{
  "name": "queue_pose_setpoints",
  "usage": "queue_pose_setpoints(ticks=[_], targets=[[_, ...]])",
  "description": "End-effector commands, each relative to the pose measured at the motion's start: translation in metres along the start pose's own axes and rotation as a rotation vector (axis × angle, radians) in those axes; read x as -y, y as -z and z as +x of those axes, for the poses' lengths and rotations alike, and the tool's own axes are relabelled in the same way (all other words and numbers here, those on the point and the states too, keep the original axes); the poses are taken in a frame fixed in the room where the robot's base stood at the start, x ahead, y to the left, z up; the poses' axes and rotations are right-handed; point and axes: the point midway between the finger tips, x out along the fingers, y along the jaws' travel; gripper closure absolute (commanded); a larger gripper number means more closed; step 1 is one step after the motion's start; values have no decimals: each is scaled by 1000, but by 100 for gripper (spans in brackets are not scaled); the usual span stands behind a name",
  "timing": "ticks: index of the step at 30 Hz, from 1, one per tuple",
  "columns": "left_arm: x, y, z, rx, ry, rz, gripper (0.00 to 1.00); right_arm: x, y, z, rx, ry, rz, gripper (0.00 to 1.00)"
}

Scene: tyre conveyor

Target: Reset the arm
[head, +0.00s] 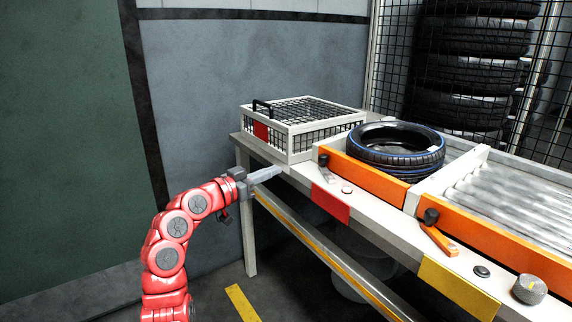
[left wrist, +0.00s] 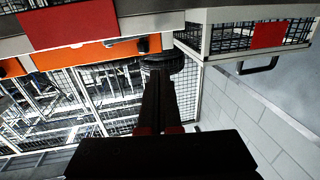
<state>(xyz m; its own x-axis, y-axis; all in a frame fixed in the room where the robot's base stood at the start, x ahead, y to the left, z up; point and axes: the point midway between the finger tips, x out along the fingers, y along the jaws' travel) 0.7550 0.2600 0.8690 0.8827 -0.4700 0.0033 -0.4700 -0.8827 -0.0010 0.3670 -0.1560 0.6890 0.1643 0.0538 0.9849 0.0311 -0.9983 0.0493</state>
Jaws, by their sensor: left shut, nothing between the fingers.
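My left arm (head: 175,230) is red and comes up from the bottom left in the head view. Its gripper (head: 278,170) is shut and empty, with its grey fingers pointing right, near the left front edge of the conveyor table. In the left wrist view the dark fingers (left wrist: 158,92) lie close together, with nothing between them. My right gripper is in neither view.
A white-framed mesh box (head: 300,145) with a black handle stands on the table's left end. A tyre (head: 396,160) lies beside it behind an orange rail (head: 375,182). Rollers (head: 510,205) lie to the right. The floor left of the table looks clear.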

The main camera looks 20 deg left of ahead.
Motion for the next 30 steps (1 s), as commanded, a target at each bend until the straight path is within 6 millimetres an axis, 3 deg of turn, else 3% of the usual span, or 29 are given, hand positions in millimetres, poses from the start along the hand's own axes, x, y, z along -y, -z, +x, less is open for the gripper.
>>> queue_pose_setpoints(ticks=[6, 22, 26, 30], targets=[[3, -1, -16, 3, -3, -3, 100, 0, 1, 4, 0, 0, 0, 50], [4, -3, -16, -4, 5, -9, 100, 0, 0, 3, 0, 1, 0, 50], [23, -15, -10, -66, 92, -72, 100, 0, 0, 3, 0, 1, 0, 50], [64, -53, -11, -208, 311, -179, 100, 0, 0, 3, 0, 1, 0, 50]])
